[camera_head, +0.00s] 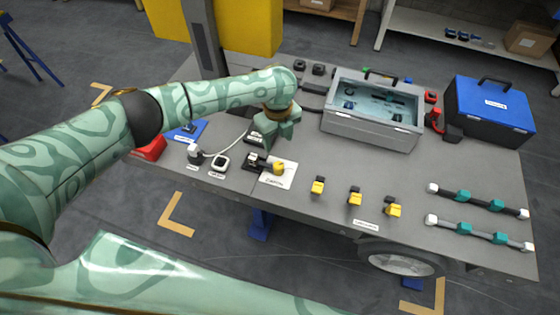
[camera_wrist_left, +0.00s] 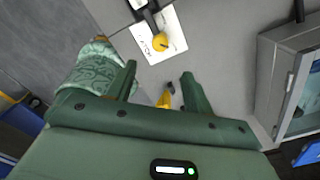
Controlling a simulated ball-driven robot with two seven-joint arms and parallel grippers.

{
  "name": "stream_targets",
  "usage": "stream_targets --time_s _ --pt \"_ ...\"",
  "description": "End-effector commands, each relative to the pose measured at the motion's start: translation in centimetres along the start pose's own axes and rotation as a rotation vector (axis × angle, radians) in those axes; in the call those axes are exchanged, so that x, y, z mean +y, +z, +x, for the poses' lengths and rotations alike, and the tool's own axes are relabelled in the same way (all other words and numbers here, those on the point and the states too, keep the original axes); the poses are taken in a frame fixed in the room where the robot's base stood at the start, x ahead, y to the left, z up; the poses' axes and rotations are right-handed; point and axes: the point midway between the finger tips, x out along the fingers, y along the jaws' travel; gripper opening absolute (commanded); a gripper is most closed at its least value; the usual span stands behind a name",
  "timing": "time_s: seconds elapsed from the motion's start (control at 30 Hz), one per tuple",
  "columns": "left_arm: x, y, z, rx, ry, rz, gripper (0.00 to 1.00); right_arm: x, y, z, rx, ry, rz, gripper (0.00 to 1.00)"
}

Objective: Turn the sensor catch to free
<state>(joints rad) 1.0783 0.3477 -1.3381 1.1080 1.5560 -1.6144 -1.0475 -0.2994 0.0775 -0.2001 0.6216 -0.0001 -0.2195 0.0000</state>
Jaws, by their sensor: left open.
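A yellow knob (camera_head: 279,168), which looks like the sensor catch, sits over a white printed card (camera_head: 281,181) beside a small black and white block (camera_head: 255,161). The knob (camera_wrist_left: 161,42) and the card (camera_wrist_left: 172,27) also show in the left wrist view, beyond the fingertips. I cannot read which way the catch is turned. My left gripper (camera_head: 276,138) is open and empty above the bench, just behind the card in the head view. Its two fingers (camera_wrist_left: 158,75) stand apart in the wrist view, not touching the knob. My right gripper is not in view.
An open grey case (camera_head: 370,129) stands right of my left gripper, with a blue toolbox (camera_head: 488,111) beyond. Several yellow and black clips (camera_head: 355,197) line the front edge. Two bars (camera_head: 478,199) lie at right.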

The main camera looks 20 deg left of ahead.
Motion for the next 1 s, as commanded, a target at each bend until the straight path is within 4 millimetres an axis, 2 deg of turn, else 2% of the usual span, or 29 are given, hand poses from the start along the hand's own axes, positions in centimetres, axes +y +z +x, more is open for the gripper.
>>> stream_targets --time_s 0.03,0.2,0.4,0.5,0.7,0.97,1.0 --pt "0.1 -0.1 1.9 0.002 0.005 -0.001 0.52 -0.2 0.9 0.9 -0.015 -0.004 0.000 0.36" --pt "0.1 -0.1 6.6 0.003 0.006 -0.002 0.52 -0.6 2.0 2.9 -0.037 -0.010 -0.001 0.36" --pt "0.0 -0.1 11.1 0.003 0.004 -0.002 0.52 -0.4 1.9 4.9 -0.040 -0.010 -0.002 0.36" --pt "0.0 0.0 12.6 0.002 0.003 -0.002 0.52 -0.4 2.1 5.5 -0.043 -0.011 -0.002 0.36" --pt "0.0 0.0 13.8 0.000 0.000 -0.002 0.52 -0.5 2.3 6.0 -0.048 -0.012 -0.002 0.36" --pt "0.0 0.0 13.8 0.000 -0.001 -0.002 0.52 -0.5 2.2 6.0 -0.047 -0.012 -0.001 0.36" --pt "0.0 0.0 13.8 0.000 -0.001 -0.002 0.46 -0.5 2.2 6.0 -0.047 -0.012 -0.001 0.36"
